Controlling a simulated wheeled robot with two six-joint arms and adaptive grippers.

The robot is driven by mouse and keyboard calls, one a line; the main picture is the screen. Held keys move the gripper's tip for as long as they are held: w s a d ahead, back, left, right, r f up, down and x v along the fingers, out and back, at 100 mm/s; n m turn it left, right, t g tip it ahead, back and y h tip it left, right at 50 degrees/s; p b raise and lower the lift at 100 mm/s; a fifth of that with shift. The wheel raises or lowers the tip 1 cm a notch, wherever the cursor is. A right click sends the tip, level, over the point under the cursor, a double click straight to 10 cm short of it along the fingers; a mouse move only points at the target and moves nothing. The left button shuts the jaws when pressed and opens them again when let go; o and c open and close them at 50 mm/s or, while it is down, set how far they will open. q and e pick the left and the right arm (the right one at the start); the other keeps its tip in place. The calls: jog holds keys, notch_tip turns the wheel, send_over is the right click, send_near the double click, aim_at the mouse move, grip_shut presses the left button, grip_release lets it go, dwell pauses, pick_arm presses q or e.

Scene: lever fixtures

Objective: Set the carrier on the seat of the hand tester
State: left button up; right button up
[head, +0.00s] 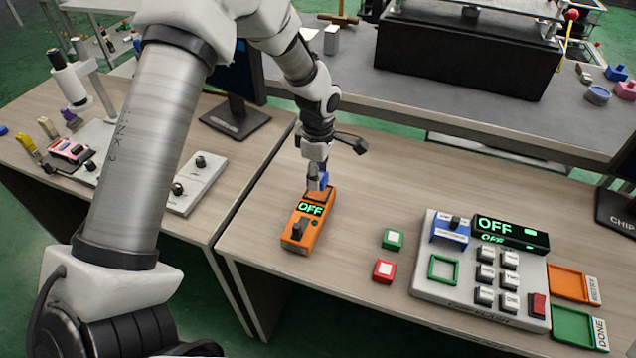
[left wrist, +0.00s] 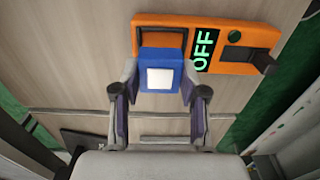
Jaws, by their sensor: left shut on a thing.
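The hand tester (head: 299,232) is an orange box on the near table with a green OFF display and a dark knob. It also shows in the left wrist view (left wrist: 240,62), with its framed seat (left wrist: 150,23) at the left end. My left gripper (head: 317,178) is shut on the blue carrier (left wrist: 148,55), which has a white square on its face. In the left wrist view the carrier overlaps the lower part of the seat and hides some of it. I cannot tell whether it touches the tester. My right gripper is not in view.
A green block (head: 393,239) and a red block (head: 384,271) lie right of the hand tester. Farther right stands a grey bench tester (head: 423,268) with buttons and an OFF display. Beside it are an orange tray (head: 550,280) and a green tray (head: 557,339).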

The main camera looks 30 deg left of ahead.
pick_arm(q)
jog(key=shift+d+f, duration=0.1)
jog(key=shift+f, duration=1.35)
jog(key=shift+s+f, duration=0.1)
jog(key=shift+f, duration=0.05)
jog(key=o, duration=0.9)
notch_tip(320, 180, up, 12)
jog(key=shift+r, duration=0.2)
